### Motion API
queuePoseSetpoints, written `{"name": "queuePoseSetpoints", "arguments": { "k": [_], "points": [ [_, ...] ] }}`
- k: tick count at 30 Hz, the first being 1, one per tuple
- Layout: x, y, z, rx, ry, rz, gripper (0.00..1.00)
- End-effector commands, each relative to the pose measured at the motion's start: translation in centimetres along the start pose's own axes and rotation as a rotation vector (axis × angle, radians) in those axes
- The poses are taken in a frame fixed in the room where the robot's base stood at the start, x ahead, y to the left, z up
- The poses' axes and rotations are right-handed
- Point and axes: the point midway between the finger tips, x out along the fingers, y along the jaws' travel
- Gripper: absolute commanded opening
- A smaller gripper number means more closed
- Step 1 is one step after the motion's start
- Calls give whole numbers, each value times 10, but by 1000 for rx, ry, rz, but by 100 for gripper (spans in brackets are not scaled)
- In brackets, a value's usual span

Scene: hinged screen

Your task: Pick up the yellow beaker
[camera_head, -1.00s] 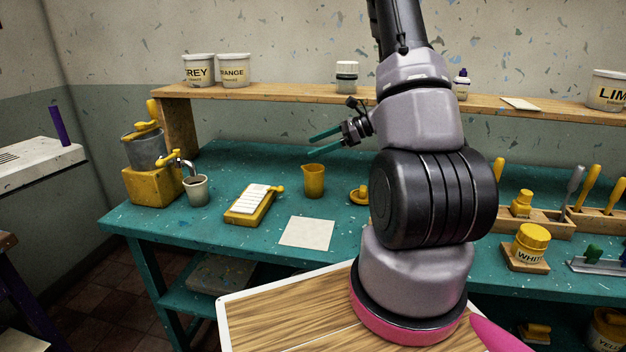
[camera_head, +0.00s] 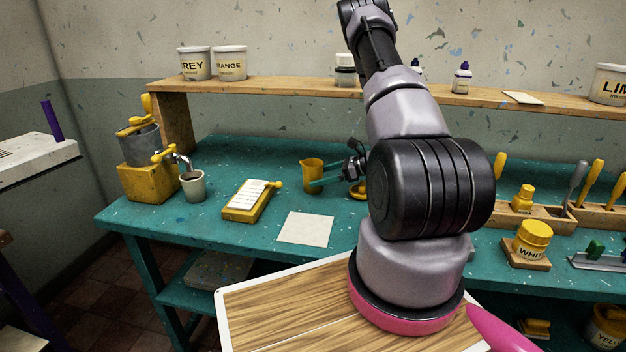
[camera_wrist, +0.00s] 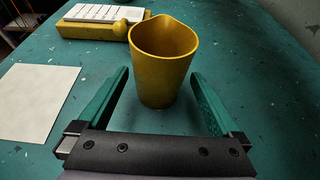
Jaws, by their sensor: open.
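The yellow beaker (camera_head: 312,175) stands upright on the teal bench, near its middle. In the wrist view the beaker (camera_wrist: 164,65) is just ahead of my gripper (camera_wrist: 160,90), its lower part reaching between the tips of the two teal fingers. The fingers are apart, with a gap on each side of the beaker, and I see no contact. In the head view my gripper (camera_head: 322,182) comes from the right at the beaker's height. Part of the wrist is hidden behind my own arm.
A yellow block with white strips (camera_head: 248,200) lies left of the beaker, and a pale sheet (camera_head: 305,229) lies in front. A yellow item (camera_head: 357,190) is partly hidden behind my gripper. A grey cup (camera_head: 193,186) stands farther left. A wooden shelf (camera_head: 290,87) runs above the bench.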

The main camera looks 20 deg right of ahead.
Motion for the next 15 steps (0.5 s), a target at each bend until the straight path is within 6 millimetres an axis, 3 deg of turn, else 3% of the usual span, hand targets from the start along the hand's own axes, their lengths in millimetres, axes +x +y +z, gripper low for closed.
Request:
{"name": "queuePoseSetpoints", "arguments": {
  "k": [9,15],
  "points": [
    [50,1,0,0,0,4,100],
    [60,0,0,0,0,1,100]
  ]
}}
